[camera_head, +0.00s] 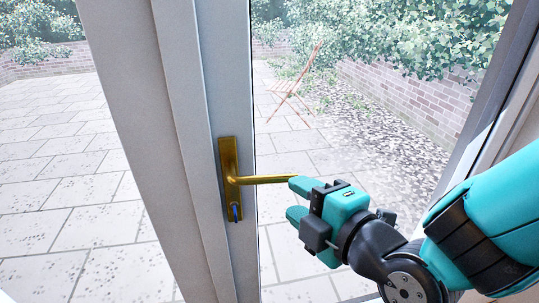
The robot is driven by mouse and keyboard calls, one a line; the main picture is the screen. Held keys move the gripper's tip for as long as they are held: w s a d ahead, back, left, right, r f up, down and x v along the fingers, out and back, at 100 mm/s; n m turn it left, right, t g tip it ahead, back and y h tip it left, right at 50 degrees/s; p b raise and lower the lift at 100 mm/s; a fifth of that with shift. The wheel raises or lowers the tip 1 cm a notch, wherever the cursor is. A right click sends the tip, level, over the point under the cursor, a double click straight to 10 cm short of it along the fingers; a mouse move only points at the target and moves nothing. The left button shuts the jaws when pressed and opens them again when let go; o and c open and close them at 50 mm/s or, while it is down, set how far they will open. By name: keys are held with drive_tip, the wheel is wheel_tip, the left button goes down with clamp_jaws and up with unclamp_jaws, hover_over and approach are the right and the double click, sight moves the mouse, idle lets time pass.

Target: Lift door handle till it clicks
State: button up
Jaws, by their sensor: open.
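A brass door handle (262,180) sticks out to the right from a tall brass plate (229,158) on the white door frame. The lever lies about level. A small key or lock piece with a blue part (235,212) sits low on the plate. My teal gripper (293,200) is open at the lever's right end, with one finger at about the lever's height and the other below it. The upper finger overlaps the lever's tip in the picture, so I cannot tell whether they touch.
The door (226,80) has a white frame and glass panes. Through the glass are paving slabs (75,215), a brick wall (430,95), bushes (420,35) and a folding chair (295,85). Another frame post (485,110) stands at the right, behind my arm.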

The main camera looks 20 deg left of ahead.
sight(272, 182)
drive_tip(key=p+x, duration=0.3)
drive_tip(key=x, duration=0.5)
drive_tip(key=shift+w+a, duration=0.1)
drive_tip(key=shift+a, duration=0.1)
drive_tip(key=shift+c, duration=0.3)
clamp_jaws()
